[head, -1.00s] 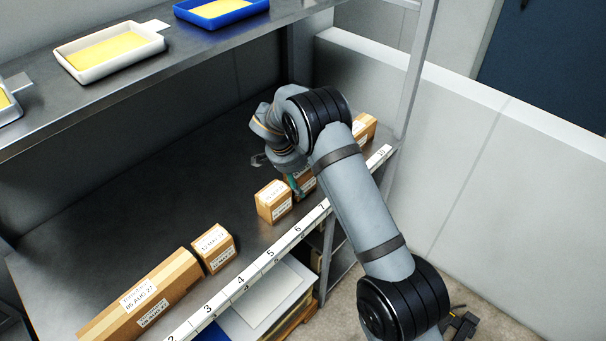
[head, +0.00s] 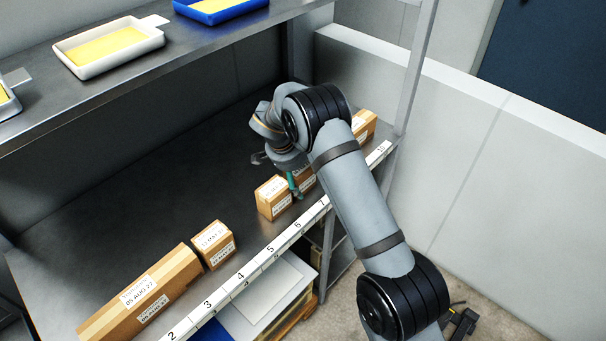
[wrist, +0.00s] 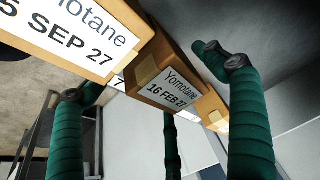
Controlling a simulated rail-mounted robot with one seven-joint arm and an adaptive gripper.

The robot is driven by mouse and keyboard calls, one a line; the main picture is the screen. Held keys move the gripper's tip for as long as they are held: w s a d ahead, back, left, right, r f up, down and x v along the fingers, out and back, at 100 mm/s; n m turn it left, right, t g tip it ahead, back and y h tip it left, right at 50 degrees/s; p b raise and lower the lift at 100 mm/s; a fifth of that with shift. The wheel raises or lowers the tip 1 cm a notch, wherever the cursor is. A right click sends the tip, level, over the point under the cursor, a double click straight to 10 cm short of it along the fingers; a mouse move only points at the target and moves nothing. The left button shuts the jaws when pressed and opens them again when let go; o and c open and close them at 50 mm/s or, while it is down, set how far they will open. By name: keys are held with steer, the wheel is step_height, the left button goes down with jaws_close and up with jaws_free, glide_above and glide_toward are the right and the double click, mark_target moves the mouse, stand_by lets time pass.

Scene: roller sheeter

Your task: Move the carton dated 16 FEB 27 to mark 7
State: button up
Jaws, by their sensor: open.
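The carton labelled Yomotane 16 FEB 27 (wrist: 168,84) shows in the middle of the wrist view, among the green fingers of my gripper (wrist: 160,85). The fingers are spread and hold nothing. I cannot tell whether any finger touches the carton. In the head view, my gripper (head: 288,178) is low over the shelf, by a carton (head: 306,180) that it and my arm partly hide. That carton seems to be the 16 FEB 27 one. The number 7 (wrist: 119,84) shows between two cartons in the wrist view. The numbered strip (head: 270,256) runs along the shelf's front edge.
A carton ending in 5 SEP 27 (wrist: 62,30) is close on the left in the wrist view. A small carton (head: 272,198) stands left of my gripper. Another small carton (head: 213,245) and a long one (head: 145,293) stand farther left. One (head: 364,126) is beyond my arm. The shelf behind is bare.

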mark_target(304, 168)
steer(key=shift+a+r, duration=0.15)
steer(key=shift+r, duration=0.3)
steer(key=b+v, duration=0.1)
steer(key=v, duration=1)
steer(key=shift+s+r+b, duration=0.15)
steer(key=shift+b, duration=0.2)
steer(key=p+x, duration=0.2)
steer(key=x, duration=0.9)
steer(key=shift+d+f, duration=0.2)
steer(key=shift+f, duration=0.15)
steer(key=shift+w+f, duration=0.1)
steer(key=shift+w, duration=0.15)
steer(key=shift+r+b, duration=0.55)
steer(key=shift+r, duration=1.05)
steer(key=shift+s, duration=0.1)
